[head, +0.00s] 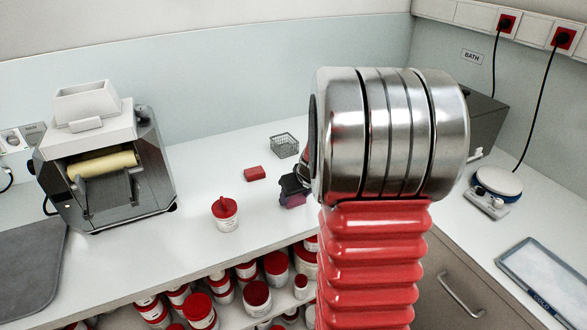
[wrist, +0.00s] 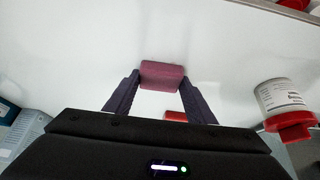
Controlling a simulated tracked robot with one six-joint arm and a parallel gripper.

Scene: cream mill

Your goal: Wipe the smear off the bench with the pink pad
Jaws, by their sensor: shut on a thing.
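The pink pad (wrist: 162,71) is held between the two dark purple fingers of my gripper (wrist: 161,79) in the wrist view. My gripper is shut on it, over the white bench (wrist: 75,50). In the head view my gripper (head: 294,191) is low over the middle of the bench (head: 190,180), partly hidden behind my arm; I cannot clearly tell the pad from the fingers there. Whether the pad touches the bench I cannot tell. I can make out no smear in either view; my arm hides part of the bench.
A red block (head: 254,174) lies left of my gripper, with a wire basket (head: 284,145) behind. A red-lidded tub (head: 225,214) stands near the front edge. A roller mill (head: 105,160) stands left; a round scale (head: 497,187) and a framed plate (head: 546,275) are right.

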